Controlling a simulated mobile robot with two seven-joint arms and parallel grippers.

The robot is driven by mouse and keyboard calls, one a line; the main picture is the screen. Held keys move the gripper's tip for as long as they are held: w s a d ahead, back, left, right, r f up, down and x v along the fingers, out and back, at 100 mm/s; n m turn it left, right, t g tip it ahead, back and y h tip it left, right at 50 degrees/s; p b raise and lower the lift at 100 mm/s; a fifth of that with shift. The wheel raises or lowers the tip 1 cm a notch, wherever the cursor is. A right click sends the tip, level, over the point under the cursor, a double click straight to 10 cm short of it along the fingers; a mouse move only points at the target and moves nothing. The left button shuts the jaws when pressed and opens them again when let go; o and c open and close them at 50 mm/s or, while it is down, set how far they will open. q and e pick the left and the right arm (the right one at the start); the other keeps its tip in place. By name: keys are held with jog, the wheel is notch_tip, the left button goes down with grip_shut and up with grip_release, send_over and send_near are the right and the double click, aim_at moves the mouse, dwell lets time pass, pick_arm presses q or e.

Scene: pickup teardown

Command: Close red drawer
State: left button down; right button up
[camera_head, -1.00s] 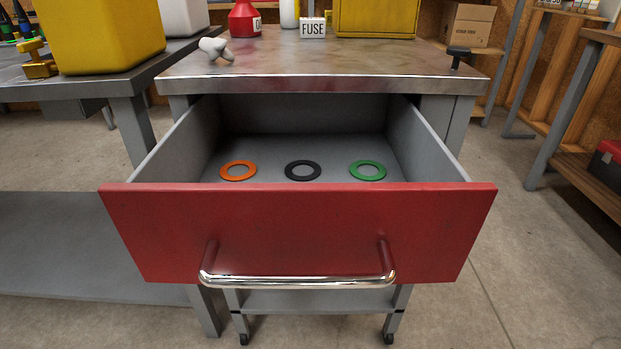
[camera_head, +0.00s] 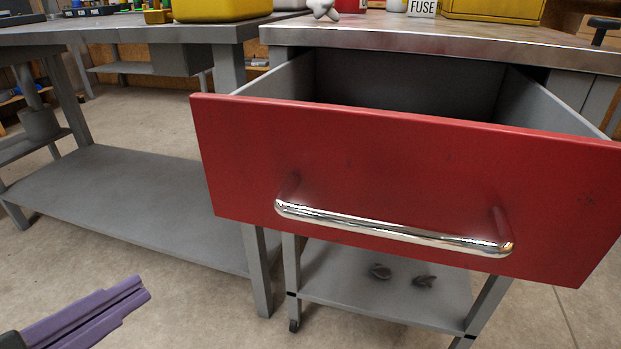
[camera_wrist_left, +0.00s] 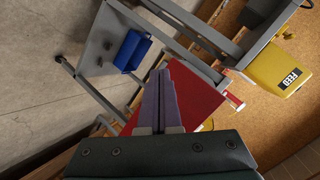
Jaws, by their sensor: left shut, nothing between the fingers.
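The red drawer (camera_head: 400,170) is pulled out of the grey metal cabinet, with its open top showing behind the red front. Its chrome bar handle (camera_head: 390,232) runs across the lower part of the front. My left gripper (camera_head: 140,288) has purple fingers, closed together and empty, at the lower left of the head view. It is left of and below the drawer front, apart from it. In the left wrist view, the gripper (camera_wrist_left: 161,75) overlaps the red drawer front (camera_wrist_left: 198,97) behind it. My right gripper is not in view.
A grey workbench (camera_head: 120,40) with a low shelf (camera_head: 110,195) stands left of the cabinet. The cabinet's lower shelf (camera_head: 340,280) holds two small dark items. A blue bin (camera_wrist_left: 131,50) shows in the left wrist view. The floor in front is clear.

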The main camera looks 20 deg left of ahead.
pick_arm(q)
notch_tip(320, 180, up, 2)
jog(key=s+d+m+t+h+b, duration=0.1)
jog(key=s+d+m+t+b, duration=0.15)
jog(key=m+t+b, duration=0.4)
jog(key=m, duration=0.2)
send_near(244, 173)
jog(key=shift+g+h, duration=0.3)
jog(key=shift+g, duration=0.15)
jog(key=w, duration=0.6)
jog(key=shift+w+a+r+p, duration=0.15)
jog(key=shift+w+r+p, duration=0.25)
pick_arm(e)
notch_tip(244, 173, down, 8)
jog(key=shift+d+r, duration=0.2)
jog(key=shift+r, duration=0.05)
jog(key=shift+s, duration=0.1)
